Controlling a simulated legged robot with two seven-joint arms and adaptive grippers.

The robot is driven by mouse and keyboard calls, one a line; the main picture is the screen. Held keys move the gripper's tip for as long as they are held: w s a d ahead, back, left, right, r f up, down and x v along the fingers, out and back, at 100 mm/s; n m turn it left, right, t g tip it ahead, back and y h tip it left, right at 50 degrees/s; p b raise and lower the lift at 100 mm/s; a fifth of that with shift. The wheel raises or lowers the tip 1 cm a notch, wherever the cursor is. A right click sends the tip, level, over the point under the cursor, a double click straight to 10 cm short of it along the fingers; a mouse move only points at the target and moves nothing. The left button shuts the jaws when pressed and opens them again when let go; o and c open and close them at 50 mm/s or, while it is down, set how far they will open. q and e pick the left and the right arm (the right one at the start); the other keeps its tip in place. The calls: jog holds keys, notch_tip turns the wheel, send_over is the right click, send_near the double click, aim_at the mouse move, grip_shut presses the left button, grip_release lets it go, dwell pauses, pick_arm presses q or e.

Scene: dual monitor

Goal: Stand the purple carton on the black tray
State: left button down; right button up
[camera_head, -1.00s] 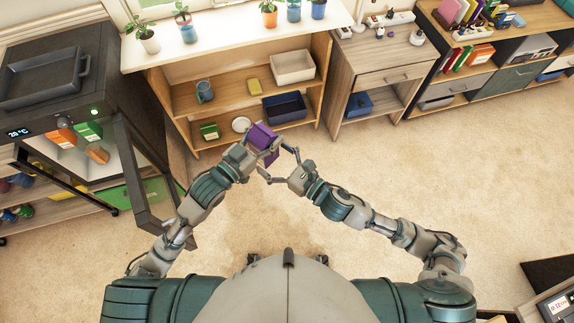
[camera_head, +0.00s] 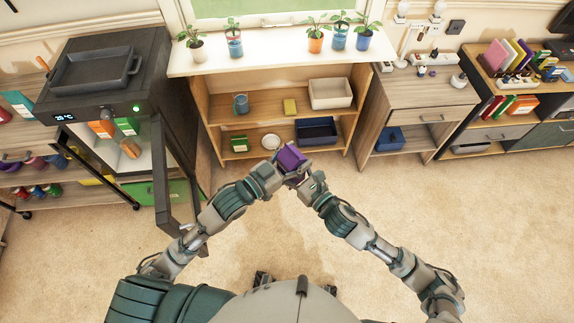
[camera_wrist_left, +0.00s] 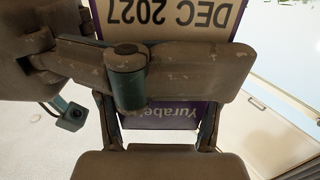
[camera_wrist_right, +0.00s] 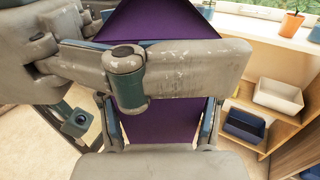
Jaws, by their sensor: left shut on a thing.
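The purple carton (camera_head: 291,159) is held in front of my body, off the floor, and looks tilted. My left gripper (camera_head: 279,165) is shut on it. In the left wrist view, the carton (camera_wrist_left: 160,115) shows a pale panel with upside-down print, "DEC 2027", between the fingers. My right gripper (camera_head: 303,178) is at the carton's right side. In the right wrist view, the plain purple face (camera_wrist_right: 160,122) lies between its fingers; whether they press on it is unclear. The black tray (camera_head: 133,66) lies empty on top of the dark oven at the left.
The dark oven (camera_head: 75,98) has its door (camera_head: 163,185) swung open into the room, near my left arm. A wooden shelf (camera_head: 215,118) with a mug, bowl and bins stands ahead under potted plants. The carpet (camera_head: 470,215) at the right is clear.

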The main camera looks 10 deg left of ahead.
pick_arm(q)
jog(key=shift+d+r, duration=0.1)
pick_arm(e)
jog(key=shift+s+a+r, duration=0.1)
jog(key=shift+s+a, duration=0.3)
jog(key=shift+s, duration=0.05)
jog(key=shift+c, duration=1.1)
pick_arm(q)
jog(key=shift+c, duration=0.9)
grip_release()
jog(key=shift+s, duration=0.1)
pick_arm(e)
jog(key=shift+s+g, duration=0.1)
jog(key=shift+g, duration=0.2)
pick_arm(q)
jog(key=shift+o, duration=0.2)
